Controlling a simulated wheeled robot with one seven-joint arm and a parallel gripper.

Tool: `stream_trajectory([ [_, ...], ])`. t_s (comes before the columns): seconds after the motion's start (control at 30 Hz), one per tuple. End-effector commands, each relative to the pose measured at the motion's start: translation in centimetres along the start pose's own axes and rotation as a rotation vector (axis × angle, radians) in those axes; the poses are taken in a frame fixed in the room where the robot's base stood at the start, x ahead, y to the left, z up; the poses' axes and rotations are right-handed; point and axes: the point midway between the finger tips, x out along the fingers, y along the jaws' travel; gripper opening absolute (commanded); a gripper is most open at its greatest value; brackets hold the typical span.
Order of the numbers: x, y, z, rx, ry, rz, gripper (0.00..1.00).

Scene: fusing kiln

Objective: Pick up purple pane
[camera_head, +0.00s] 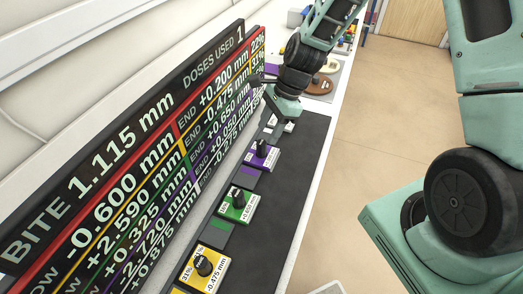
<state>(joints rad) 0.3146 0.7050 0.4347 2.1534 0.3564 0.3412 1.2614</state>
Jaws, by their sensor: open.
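The purple pane (263,156) is a small tile with a white printed label and a black knob standing on top. It lies on the dark strip beside the display board, behind the green pane (239,204). My gripper (280,122) is above the far part of the strip, beyond the purple pane and apart from it. It is open, with nothing visible in it. Its fingertips are small and partly hidden by the teal wrist.
A tall black display board (130,150) with coloured number rows stands close along the left of the strip. A yellow pane (205,265) lies nearest. A brown round item (319,86) and other small things lie at the far end. Open floor is at right.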

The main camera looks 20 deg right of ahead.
Motion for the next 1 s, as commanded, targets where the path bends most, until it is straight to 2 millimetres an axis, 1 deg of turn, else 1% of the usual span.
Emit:
stream_trajectory([
  [0.03,0.6,0.1,0.1,-0.001,-0.001,0.004,0.51],
  [0.13,1.6,0.0,0.1,-0.002,-0.001,0.003,0.51],
  [0.43,3.2,0.0,0.1,-0.002,0.0,0.002,0.51],
  [0.73,6.7,0.0,0.1,-0.002,0.0,0.002,0.51],
  [0.83,7.3,-0.1,0.1,-0.002,0.0,0.001,0.51],
  [1.0,7.5,-0.1,0.1,-0.003,0.001,-0.002,0.51],
])
